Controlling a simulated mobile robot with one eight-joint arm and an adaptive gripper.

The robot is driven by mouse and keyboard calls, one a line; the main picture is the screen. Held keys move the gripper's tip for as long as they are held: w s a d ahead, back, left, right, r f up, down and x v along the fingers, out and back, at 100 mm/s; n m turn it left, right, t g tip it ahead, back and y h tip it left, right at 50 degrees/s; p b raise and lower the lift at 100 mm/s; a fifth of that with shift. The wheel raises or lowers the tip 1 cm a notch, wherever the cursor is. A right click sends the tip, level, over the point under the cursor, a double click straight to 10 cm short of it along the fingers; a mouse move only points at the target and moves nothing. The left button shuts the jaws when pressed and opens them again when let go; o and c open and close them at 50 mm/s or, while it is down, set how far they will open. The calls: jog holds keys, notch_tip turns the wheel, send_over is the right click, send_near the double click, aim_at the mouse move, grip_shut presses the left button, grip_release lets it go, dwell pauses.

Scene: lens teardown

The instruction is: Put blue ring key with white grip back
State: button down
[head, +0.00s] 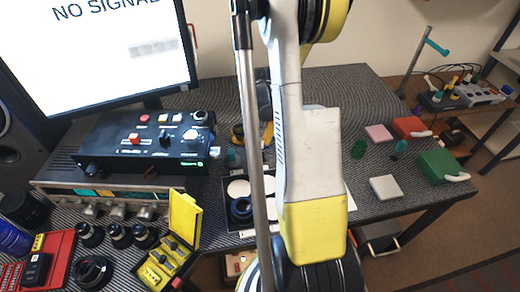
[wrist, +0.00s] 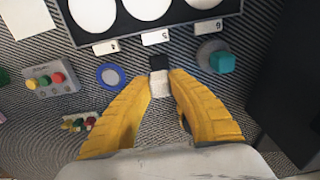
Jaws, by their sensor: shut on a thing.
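My gripper (wrist: 160,92) shows in the wrist view with two yellow fingers. Its tips are closed on a small piece with a white grip (wrist: 160,85) and a black upper part. I take this piece to be the key; no blue ring can be made out on it. A round blue ring with a pale centre (wrist: 110,76) lies left of the fingertips, apart from them. In the head view my arm hides the gripper and the held piece.
A dark tray (wrist: 190,17) with white discs and small labels lies beyond the fingertips. A teal knob-like piece (wrist: 222,62) stands right of them, a grey button box (wrist: 50,80) left. An open yellow case (head: 184,220) stands at the front left in the head view.

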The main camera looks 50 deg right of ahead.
aim_at(260, 149)
jog(key=shift+f+b, duration=0.65)
jog(key=shift+f, duration=1)
jog(key=shift+f, duration=0.1)
jog(key=shift+f+b, duration=0.55)
jog(key=shift+b, duration=0.1)
jog(key=c, duration=1.3)
grip_release()
jog(key=shift+c, duration=0.2)
jog(key=shift+r, duration=0.1)
